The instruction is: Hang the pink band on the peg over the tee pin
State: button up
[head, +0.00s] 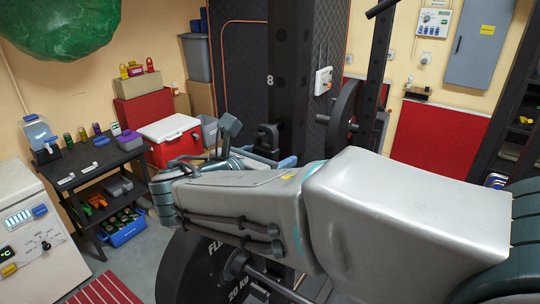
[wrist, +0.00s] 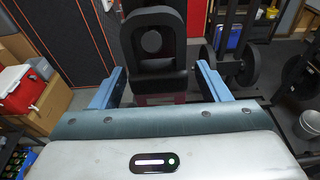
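My gripper (wrist: 158,74) is open, its two blue fingers spread wide with nothing held between them. In the head view my gripper is largely hidden behind my own arm; one blue finger (head: 288,162) shows near the rack column. A black part with an upright rounded loop (wrist: 151,35) stands just beyond and between the fingers; it also shows in the head view (head: 267,138). I cannot tell whether it touches the fingers. I cannot make out the pink band, the peg or the tee pin in either view.
The dark rack upright (head: 292,80) stands close to my gripper. A weight plate (head: 343,115) is to its right, and a large plate (head: 195,265) sits low under my arm. A red cooler (head: 172,147) and black shelf table (head: 90,165) stand left. A green ball (head: 65,25) is upper left.

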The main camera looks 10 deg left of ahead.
jog(key=b+v, duration=0.4)
jog(key=v, duration=1)
jog(key=w+d+f+m+g, duration=0.2)
jog(key=d+f+m+g, duration=0.3)
jog(key=d, duration=0.4)
jog(key=w+d+f+m+g, duration=0.3)
jog(key=d+f+m, duration=0.35)
jog(key=d, duration=0.35)
jog(key=s+d+f+m+g+y+b, duration=0.1)
jog(key=s+d+f+m+y, duration=0.2)
jog(key=d+f+m, duration=0.3)
jog(key=s+d+f+m+g+y+b, duration=0.1)
jog(key=s+d+f+m+y, duration=0.2)
jog(key=m, duration=1.1)
jog(key=s+d+f, duration=0.1)
jog(key=d+f, duration=0.2)
jog(key=f, duration=0.1)
jog(key=shift+f+g, duration=0.3)
jog(key=shift+f, duration=0.05)
jog(key=shift+s, duration=0.15)
